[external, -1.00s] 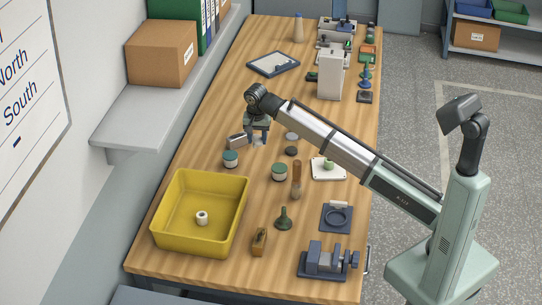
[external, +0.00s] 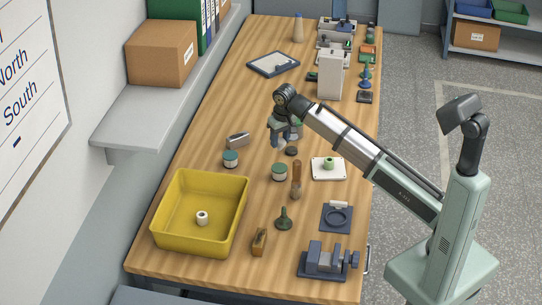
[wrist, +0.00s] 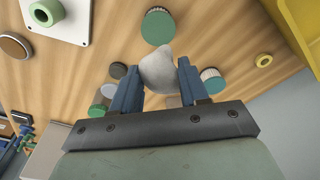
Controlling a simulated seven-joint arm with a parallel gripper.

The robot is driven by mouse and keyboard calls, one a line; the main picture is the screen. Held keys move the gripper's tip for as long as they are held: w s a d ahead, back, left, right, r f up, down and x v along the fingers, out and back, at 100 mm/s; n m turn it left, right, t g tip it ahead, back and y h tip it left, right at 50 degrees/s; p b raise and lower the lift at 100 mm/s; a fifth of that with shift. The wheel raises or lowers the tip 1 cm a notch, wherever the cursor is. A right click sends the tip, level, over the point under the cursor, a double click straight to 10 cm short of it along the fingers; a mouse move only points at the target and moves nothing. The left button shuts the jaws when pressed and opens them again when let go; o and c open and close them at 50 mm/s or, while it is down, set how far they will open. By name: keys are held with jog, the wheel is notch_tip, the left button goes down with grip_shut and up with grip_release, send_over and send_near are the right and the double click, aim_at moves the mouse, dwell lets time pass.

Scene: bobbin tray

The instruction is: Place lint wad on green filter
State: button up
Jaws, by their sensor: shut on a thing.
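My gripper (external: 282,143) is above the middle of the table. In the wrist view its blue fingers (wrist: 158,88) are shut on a pale grey, rounded lint wad (wrist: 160,68). In the external view the wad is small and mostly hidden by the fingers. A green ring-like piece (external: 328,162) sits on a white plate to the right of the gripper, and also shows in the wrist view (wrist: 45,12). A green round piece (wrist: 97,110) lies beside the left finger in the wrist view. I cannot tell which green piece is the filter.
A dark disc (external: 291,151) lies close by. A yellow tray (external: 243,214) holds a white bobbin. A tall pale box (external: 330,75) stands behind.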

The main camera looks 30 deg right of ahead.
aim_at(279, 167)
jog(key=shift+f, duration=4.9)
jog(key=shift+f, duration=0.1)
jog(key=o, duration=1)
jog(key=r, duration=0.4)
jog(key=s+r, duration=0.1)
jog(key=r, duration=0.7)
jog(key=shift+s+r, duration=0.1)
jog(key=shift+s, duration=0.1)
